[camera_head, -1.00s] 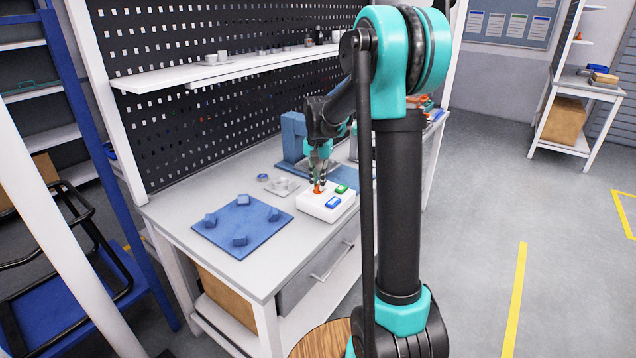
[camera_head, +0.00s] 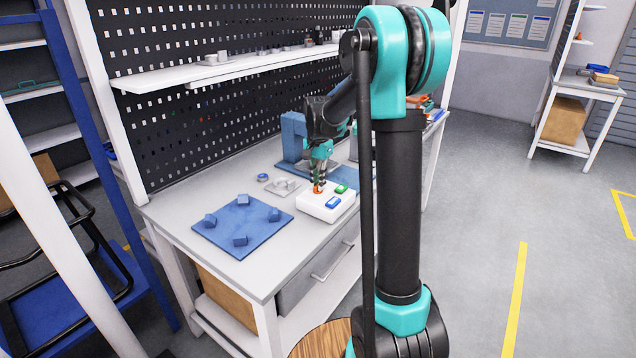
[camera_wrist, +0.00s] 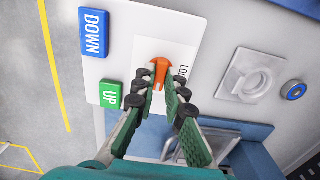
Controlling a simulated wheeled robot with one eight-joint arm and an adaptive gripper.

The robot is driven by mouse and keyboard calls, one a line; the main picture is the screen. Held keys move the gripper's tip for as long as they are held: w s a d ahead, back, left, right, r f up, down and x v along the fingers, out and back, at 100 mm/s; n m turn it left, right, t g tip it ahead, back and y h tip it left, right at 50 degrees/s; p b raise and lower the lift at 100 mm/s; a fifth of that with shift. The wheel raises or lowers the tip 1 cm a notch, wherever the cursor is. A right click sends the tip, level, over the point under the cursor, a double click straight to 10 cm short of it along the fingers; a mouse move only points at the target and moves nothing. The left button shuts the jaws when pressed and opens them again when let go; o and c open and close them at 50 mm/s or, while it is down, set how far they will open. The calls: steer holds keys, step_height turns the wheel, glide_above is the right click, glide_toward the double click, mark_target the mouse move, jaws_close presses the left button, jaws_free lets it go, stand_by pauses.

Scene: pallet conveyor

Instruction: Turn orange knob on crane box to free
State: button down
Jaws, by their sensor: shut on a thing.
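The crane box (camera_head: 318,208) is a white box on the workbench, with an orange knob, a green button (camera_head: 341,189) and a blue button (camera_head: 333,202). In the wrist view the orange knob (camera_wrist: 160,72) sits on a white plate with partly hidden lettering beside it. The green button is marked UP (camera_wrist: 110,95) and the blue one DOWN (camera_wrist: 93,33). My gripper (camera_wrist: 161,88) reaches down from above, its green-padded fingers shut on the knob's near part. The gripper (camera_head: 319,183) also shows over the box in the head view.
A blue plate (camera_head: 240,222) with several blue blocks lies to the left on the bench. A grey fixture (camera_wrist: 248,75) and a round blue button (camera_wrist: 294,89) are right of the box in the wrist view. A blue frame (camera_head: 292,140) stands behind.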

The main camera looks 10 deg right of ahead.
steer(key=c, duration=1.6)
jaws_free()
steer(key=shift+r, duration=0.1)
step_height(320, 180, up, 12)
steer(key=shift+f, duration=0.1)
steer(key=s+d+f+n+t, duration=0.1)
steer(key=s+f+n, duration=0.2)
steer(key=s+f, duration=0.3)
steer(key=s+d+f+n+t, duration=0.1)
steer(key=s+f+n, duration=0.2)
steer(key=s+f, duration=0.4)
steer(key=s+d+f+n+t, duration=0.2)
steer(key=s+f, duration=0.5)
steer(key=s, duration=0.8)
steer(key=shift+s+n, duration=0.4)
steer(key=shift+n, duration=0.2)
